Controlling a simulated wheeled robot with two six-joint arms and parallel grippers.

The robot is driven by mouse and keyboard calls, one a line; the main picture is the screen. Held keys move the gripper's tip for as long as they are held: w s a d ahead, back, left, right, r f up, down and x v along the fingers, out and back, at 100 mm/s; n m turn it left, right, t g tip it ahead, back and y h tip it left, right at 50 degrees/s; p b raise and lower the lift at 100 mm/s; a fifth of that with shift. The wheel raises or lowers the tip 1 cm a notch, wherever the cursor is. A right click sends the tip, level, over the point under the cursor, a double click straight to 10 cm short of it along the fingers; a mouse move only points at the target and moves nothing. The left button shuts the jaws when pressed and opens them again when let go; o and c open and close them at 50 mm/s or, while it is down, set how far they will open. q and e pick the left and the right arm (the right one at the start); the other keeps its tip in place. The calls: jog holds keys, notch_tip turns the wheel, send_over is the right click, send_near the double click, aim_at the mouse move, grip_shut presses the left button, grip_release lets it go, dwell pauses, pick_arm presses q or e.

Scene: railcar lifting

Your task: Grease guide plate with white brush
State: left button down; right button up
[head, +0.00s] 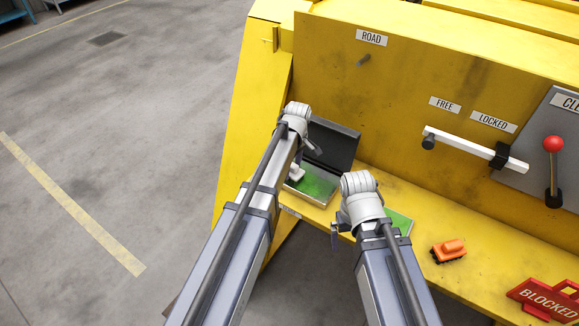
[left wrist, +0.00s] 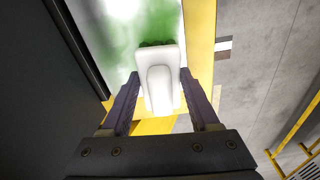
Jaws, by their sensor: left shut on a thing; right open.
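The white brush (left wrist: 160,88) is between the fingers of my left gripper (left wrist: 160,92), which is shut on it. Its dark green bristle end points at a silver-edged flat surface (left wrist: 110,45) with smeared green on it; I cannot tell if they touch. In the head view the white brush (head: 296,172) shows just past my left arm, over this green-covered surface (head: 316,187). I cannot tell whether it is the guide plate or a grease tray. My right gripper (head: 338,234) is open and partly hidden by its wrist, near a second green patch (head: 399,222).
A dark upright panel (head: 332,143) stands behind the green surface. An orange toy-like vehicle (head: 448,250) and a red BLOCKED sign (head: 546,298) lie on the yellow ledge to the right. A white lever (head: 470,147) and red-knobbed lever (head: 553,165) are on the yellow wall.

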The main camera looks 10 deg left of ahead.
aim_at(302, 175)
pick_arm(q)
jog(key=shift+d, duration=0.1)
jog(key=shift+s+d+f, duration=0.1)
jog(key=shift+s+d, duration=0.25)
jog(key=shift+d, duration=0.5)
jog(key=shift+s+d, duration=0.3)
jog(key=shift+d, duration=0.55)
jog(key=shift+d, duration=0.1)
jog(key=shift+s+d+f, duration=0.1)
jog(key=shift+s+d, duration=0.3)
jog(key=shift+d, duration=0.45)
jog(key=shift+s+d, duration=0.35)
jog(key=shift+d, duration=0.5)
jog(key=shift+s+d, duration=0.3)
jog(key=shift+d, duration=0.6)
jog(key=shift+s+d, duration=0.25)
jog(key=shift+d, duration=0.6)
jog(key=shift+s+d+r, duration=0.1)
jog(key=shift+s+d, duration=0.25)
jog(key=shift+d, duration=0.55)
jog(key=shift+s+d+r, duration=0.1)
jog(key=shift+s+d, duration=0.2)
jog(key=shift+d, duration=0.55)
jog(key=shift+w, duration=0.1)
